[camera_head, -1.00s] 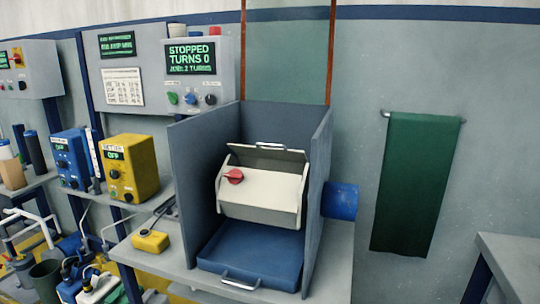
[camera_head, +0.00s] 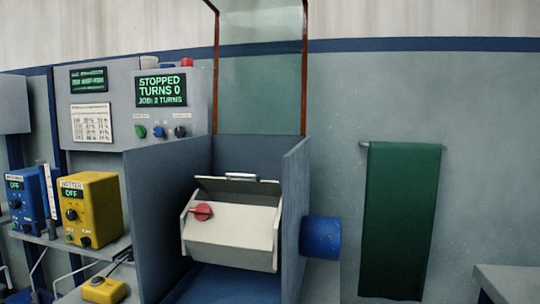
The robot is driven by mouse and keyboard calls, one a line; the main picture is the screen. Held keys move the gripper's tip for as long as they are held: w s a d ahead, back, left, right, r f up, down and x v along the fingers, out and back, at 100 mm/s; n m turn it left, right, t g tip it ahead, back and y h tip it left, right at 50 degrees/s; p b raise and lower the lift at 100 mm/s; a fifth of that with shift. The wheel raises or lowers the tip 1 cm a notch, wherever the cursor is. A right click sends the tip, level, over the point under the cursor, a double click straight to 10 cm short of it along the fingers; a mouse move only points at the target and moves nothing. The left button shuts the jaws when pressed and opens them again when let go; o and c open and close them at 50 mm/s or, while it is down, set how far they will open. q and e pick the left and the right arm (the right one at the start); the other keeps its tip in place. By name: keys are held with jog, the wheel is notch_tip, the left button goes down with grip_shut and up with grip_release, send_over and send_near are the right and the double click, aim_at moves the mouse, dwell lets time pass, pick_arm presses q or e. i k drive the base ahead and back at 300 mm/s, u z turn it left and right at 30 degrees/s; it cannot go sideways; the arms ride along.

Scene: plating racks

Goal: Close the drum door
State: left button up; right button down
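The cream drum (camera_head: 230,238) sits inside a blue-grey open-fronted housing (camera_head: 150,220). Its door (camera_head: 238,186) is a dark flap with a pale handle (camera_head: 241,176) on its upper edge, standing raised at the back of the drum's top, so the drum looks open. A red knob (camera_head: 202,211) is on the drum's upper left. The drum's inside cannot be seen. Neither of my grippers is in view.
A control panel (camera_head: 160,110) at the upper left reads STOPPED, TURNS 0, JOB: 2 TURNS. A clear guard with red-brown posts (camera_head: 261,70) stands raised above the housing. Yellow (camera_head: 92,205) and blue boxes stand left. A green cloth (camera_head: 400,215) hangs right.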

aim_at(256, 187)
jog(key=i, duration=0.4)
jog(key=u, duration=1.1)
